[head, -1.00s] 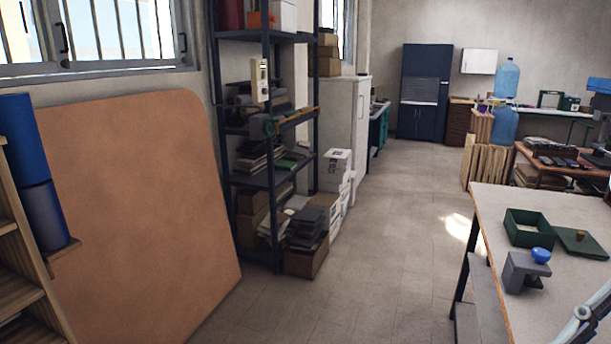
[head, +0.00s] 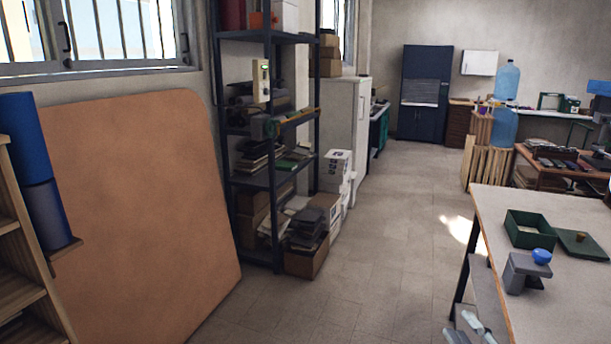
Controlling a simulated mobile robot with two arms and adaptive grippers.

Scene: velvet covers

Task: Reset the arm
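My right gripper (head: 464,325) shows at the bottom edge of the head view, in front of the near left side of the table (head: 560,310). Its two grey fingertips are apart with nothing seen between them. Most of the gripper and its arm is cut off by the frame. My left gripper is out of view. An open green box (head: 512,230) stands on the table with its green lid (head: 585,246) lying beside it. A grey block with a blue knob (head: 541,256) is near the table's left edge.
A large tan board (head: 140,215) leans at the left beside a wooden shelf (head: 20,270) with a blue roll. A dark metal rack (head: 270,185) holds boxes and papers. The floor (head: 390,240) between the rack and the table is clear.

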